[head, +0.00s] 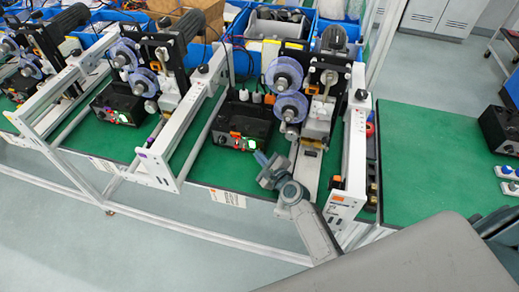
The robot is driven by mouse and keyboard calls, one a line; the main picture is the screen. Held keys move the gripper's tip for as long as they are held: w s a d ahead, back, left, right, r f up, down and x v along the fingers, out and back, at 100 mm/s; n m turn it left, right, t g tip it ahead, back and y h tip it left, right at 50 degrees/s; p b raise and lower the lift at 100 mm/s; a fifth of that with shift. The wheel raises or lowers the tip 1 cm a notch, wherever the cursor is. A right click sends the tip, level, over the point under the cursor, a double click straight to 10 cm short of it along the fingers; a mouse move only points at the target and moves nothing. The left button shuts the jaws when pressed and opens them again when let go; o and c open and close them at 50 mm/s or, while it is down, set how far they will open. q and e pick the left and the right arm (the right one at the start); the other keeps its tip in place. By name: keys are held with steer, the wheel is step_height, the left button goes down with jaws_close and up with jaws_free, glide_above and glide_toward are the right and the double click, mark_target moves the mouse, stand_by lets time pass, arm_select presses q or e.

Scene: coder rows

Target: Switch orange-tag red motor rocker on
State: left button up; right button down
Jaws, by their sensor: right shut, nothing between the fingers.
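An orange tag (336,197) is on the front end of the white frame of the right-hand coder machine (318,85). That machine's black control box (240,127) stands to its left, with a small orange patch (236,138) on its front. Which small part is the red motor rocker, and its position, I cannot tell at this size. My right gripper (262,160) is shut and empty, pointing up and left just in front of the control box's right side. I cannot tell whether it touches the box. My left gripper is not in view.
Similar machines stand to the left, one with a black control box (120,104) showing a green light. White frame rails (356,150) stick out between machines. Blue bins (270,25) line the back. The green bench top (430,160) at the right is largely clear.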

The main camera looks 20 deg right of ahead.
steer(key=shift+w+d, duration=0.15)
steer(key=shift+w, duration=0.1)
stand_by(0.5)
steer(key=shift+s+a+r, duration=0.1)
steer(key=shift+s+a, duration=0.35)
steer(key=shift+s, duration=0.2)
steer(key=shift+s+a, duration=0.25)
steer(key=shift+s, duration=0.15)
steer(key=shift+s+a+r+p, duration=0.25)
steer(key=shift+s+a, duration=0.35)
steer(key=shift+s, duration=0.25)
steer(key=shift+s+a+r+p, duration=0.1)
steer(key=shift+s+a+p, duration=0.15)
steer(key=shift+s+a, duration=0.45)
steer(key=shift+s+d, duration=0.1)
steer(key=shift+d, duration=0.1)
